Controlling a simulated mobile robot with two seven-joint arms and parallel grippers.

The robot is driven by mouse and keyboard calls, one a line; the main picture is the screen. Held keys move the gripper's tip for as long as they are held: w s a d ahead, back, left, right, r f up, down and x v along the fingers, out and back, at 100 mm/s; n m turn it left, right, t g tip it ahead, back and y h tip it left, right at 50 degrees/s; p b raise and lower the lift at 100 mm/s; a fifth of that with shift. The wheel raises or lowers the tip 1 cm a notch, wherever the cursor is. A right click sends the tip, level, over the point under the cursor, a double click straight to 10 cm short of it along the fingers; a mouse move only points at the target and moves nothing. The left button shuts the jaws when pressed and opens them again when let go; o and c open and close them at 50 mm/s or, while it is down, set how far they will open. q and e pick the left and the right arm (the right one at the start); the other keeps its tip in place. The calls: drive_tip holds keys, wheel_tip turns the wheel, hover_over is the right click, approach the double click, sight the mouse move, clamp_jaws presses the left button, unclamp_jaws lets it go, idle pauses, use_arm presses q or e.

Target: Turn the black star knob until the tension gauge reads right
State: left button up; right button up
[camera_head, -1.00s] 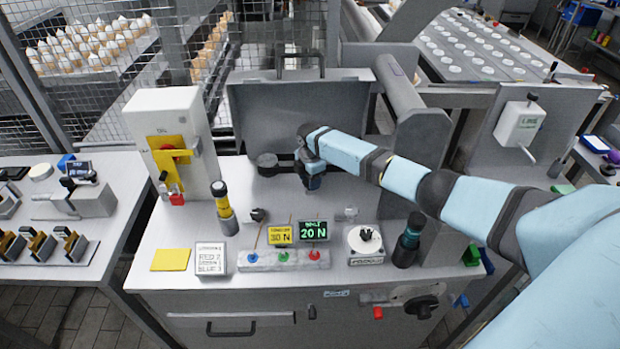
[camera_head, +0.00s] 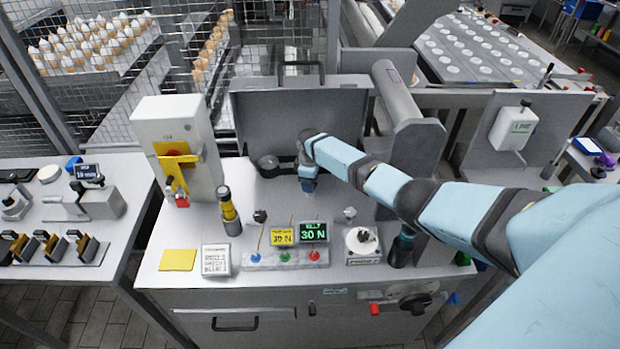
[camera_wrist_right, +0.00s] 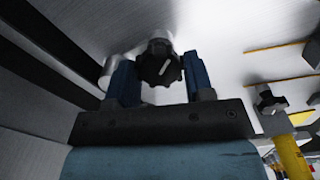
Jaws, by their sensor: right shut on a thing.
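The black star knob (camera_wrist_right: 160,66) shows in the right wrist view, with a white mark on its face. It is between the two blue fingers of my right gripper (camera_wrist_right: 161,80), which is shut on it. In the head view my right gripper (camera_head: 308,184) points down at the back of the bench and hides the knob. A black display with green digits (camera_head: 313,232) reads 30 N. The yellow sign (camera_head: 282,235) beside it also reads 30 N; its small text is unclear. My left gripper is out of view.
Another black knob (camera_wrist_right: 268,100) is at the right in the wrist view. A yellow-and-black post (camera_head: 229,211), a white box with a yellow handle (camera_head: 172,150) and a white dial (camera_head: 361,241) stand on the bench.

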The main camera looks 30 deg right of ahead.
drive_tip(key=shift+m+p, duration=0.3)
drive_tip(key=shift+m, duration=0.5)
drive_tip(key=o, duration=0.9)
drive_tip(key=shift+o, duration=0.2)
drive_tip(key=shift+r, duration=0.1)
wheel_tip(320, 180, up, 14)
drive_tip(key=shift+f, duration=0.2)
